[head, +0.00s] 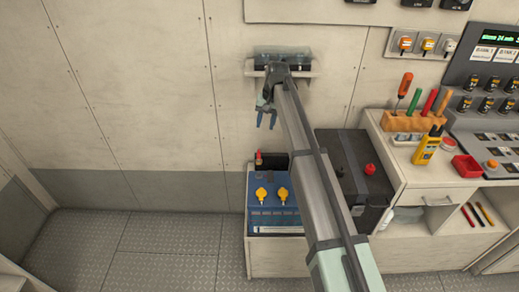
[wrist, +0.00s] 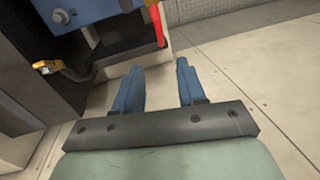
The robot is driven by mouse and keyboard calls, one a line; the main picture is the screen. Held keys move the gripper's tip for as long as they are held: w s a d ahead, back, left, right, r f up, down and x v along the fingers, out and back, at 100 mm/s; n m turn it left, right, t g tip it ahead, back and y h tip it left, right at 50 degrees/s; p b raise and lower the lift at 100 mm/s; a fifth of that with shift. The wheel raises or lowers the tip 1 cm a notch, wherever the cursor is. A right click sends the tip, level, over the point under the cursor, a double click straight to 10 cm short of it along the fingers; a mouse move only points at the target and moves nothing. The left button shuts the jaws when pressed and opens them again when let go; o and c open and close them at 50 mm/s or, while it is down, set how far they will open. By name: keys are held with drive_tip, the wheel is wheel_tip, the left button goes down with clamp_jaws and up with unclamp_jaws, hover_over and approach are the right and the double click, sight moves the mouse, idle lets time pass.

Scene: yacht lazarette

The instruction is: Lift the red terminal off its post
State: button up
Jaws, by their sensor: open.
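Two red pieces could be the red terminal, and I cannot tell which. A small red knob (head: 369,169) sits on top of the black box (head: 338,146). A small red piece (head: 258,157) stands at the back left of the blue-topped unit (head: 262,216). In the wrist view a red bar-like piece (wrist: 157,25) shows beyond the fingertips, beside dark and blue parts. My gripper (head: 266,118) is open and empty, with blue fingers pointing down, high in front of the wall above the blue-topped unit. It also shows in the wrist view (wrist: 157,75), apart from the red piece.
Two yellow knobs (head: 272,194) stand on the blue top. My arm crosses in front of the black box. A wall shelf (head: 308,72) is behind my wrist. The left floor is clear.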

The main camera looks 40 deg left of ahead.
sight(259, 150)
drive_tip(key=shift+m, duration=0.3)
drive_tip(key=f, duration=0.4)
drive_tip(key=s+a+f, duration=0.1)
drive_tip(key=f, duration=0.8)
drive_tip(key=shift+s+a+f, duration=0.2)
drive_tip(key=shift+a+f, duration=0.15)
drive_tip(key=shift+a, duration=0.05)
clamp_jaws()
